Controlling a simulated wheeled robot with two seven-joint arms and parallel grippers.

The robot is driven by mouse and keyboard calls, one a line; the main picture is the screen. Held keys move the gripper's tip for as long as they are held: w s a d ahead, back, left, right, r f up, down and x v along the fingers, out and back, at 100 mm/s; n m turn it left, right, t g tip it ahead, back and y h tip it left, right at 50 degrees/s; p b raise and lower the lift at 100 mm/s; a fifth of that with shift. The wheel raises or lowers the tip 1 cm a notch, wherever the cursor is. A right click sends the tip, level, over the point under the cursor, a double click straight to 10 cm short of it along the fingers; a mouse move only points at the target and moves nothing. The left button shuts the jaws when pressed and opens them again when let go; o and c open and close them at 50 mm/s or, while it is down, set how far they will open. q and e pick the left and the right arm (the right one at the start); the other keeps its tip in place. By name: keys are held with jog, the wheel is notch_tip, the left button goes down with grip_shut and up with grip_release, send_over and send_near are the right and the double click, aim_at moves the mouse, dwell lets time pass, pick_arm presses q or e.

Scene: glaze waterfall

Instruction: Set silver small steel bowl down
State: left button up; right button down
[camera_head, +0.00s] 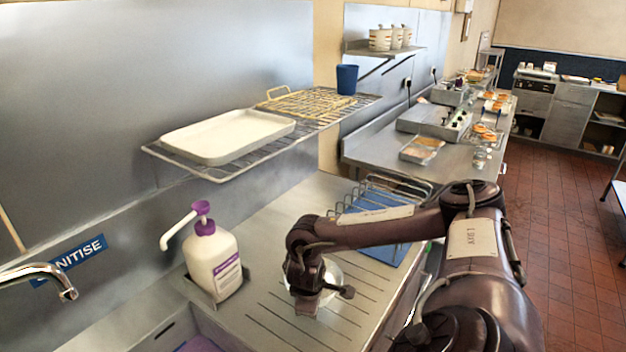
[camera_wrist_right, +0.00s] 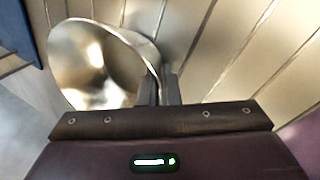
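The silver small steel bowl (camera_wrist_right: 95,60) fills the upper left of the right wrist view, its shiny inside facing the camera. Its rim runs between the two dark fingers of my right gripper (camera_wrist_right: 160,88), which are close together on it. In the head view the bowl (camera_head: 328,272) is mostly hidden behind my right gripper (camera_head: 320,300), over the grooved steel drainboard (camera_head: 262,318). I cannot tell whether the bowl touches the drainboard. My left gripper is not in view.
A white soap bottle with a purple pump (camera_head: 213,262) stands left of the gripper, near the sink and tap (camera_head: 50,272). A shelf above holds a white tray (camera_head: 228,137). Grooved drainboard is bare in front.

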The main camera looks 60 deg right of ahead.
jog(key=c, duration=2)
grip_release()
jog(key=shift+c, duration=0.2)
jog(key=o, duration=0.4)
jog(key=shift+f, duration=0.1)
jog(key=shift+c, duration=0.2)
jog(key=p+v, duration=0.4)
jog(key=v, duration=0.8)
